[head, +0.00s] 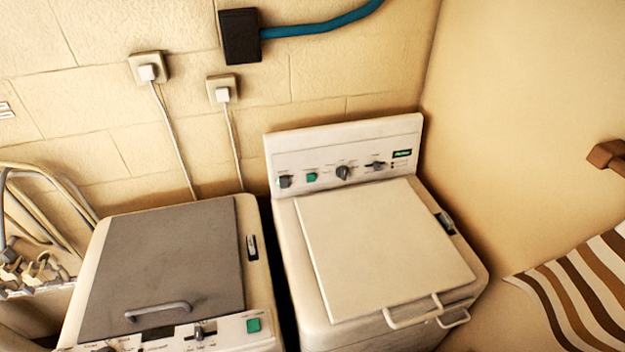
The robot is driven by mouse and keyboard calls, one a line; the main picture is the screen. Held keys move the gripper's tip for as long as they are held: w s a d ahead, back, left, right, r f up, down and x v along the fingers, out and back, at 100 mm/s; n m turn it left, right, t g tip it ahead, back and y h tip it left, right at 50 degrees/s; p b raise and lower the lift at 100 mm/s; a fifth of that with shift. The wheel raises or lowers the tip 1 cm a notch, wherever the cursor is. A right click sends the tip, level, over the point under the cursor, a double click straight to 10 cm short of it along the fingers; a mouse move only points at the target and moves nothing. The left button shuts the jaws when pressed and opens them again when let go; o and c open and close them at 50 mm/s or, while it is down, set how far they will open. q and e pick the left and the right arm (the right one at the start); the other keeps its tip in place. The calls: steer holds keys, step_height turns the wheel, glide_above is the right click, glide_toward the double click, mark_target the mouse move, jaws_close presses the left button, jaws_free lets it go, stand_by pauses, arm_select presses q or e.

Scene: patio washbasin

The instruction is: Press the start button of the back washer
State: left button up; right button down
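Two top-loading washers stand side by side against the wall. The right washer (385,245) has a cream lid, shut, and an upright control panel (330,150) along its rear. On that panel are a square green button (312,177), a dark switch (285,181) to its left, a round dark knob (343,172), another dark control (377,165) and a small green label (402,153). The left washer (255,225) has a grey lid, shut, and a front control strip with a green button (254,325). I cannot tell which is the back washer. Neither gripper is in view.
A black box (240,36) with a blue hose is above. Pipes and taps (35,270) are at left. A striped cloth (585,285) and brown block (607,155) are at right.

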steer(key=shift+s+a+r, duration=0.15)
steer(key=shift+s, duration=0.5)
